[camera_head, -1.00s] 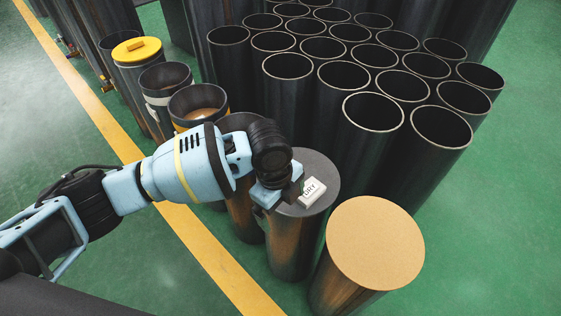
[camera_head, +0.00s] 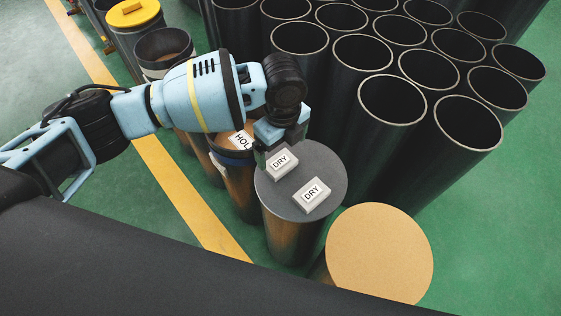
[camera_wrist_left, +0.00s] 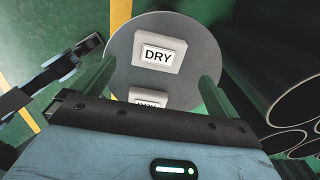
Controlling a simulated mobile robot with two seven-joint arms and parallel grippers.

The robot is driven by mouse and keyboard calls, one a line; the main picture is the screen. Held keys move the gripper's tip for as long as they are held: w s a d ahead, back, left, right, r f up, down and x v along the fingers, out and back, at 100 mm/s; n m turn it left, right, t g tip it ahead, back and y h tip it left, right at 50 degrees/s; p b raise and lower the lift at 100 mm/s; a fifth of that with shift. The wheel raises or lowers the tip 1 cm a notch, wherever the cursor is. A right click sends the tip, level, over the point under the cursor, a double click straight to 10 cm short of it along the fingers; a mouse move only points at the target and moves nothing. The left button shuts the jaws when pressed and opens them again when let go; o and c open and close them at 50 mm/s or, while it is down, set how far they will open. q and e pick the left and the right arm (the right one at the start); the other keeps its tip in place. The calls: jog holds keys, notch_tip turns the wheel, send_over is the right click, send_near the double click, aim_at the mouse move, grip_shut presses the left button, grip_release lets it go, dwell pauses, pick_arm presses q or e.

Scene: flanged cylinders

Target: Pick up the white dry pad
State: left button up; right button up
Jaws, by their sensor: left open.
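Two white pads marked DRY lie on the dark grey round top (camera_head: 328,165) of a cylinder. One pad (camera_head: 281,162) is near the back left of the top, the other pad (camera_head: 312,195) nearer the front. My left gripper (camera_head: 279,143) is open and empty, just above and behind the back-left pad. In the left wrist view the open left gripper (camera_wrist_left: 155,78) has a finger on each side. One pad (camera_wrist_left: 158,42) shows whole there; the other pad (camera_wrist_left: 148,96) is partly hidden by the gripper body.
A cylinder with a tan top (camera_head: 380,253) stands close in front on the right. Tall open black tubes (camera_head: 391,100) crowd behind. A label reading HOL (camera_head: 242,140) shows partly behind my arm. A yellow-lidded cylinder (camera_head: 134,14) stands far left. Green floor is clear at the right.

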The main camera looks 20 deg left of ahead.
aim_at(277, 159)
pick_arm(q)
jog(key=f, duration=0.2)
jog(key=a+f, duration=0.1)
jog(key=f, duration=0.1)
jog(key=shift+w+a+f+b, duration=0.15)
jog(key=shift+w+f+b, duration=0.05)
jog(key=shift+f+b, duration=0.15)
jog(key=shift+f, duration=0.5)
jog(key=shift+c, duration=0.5)
jog(key=c, duration=1)
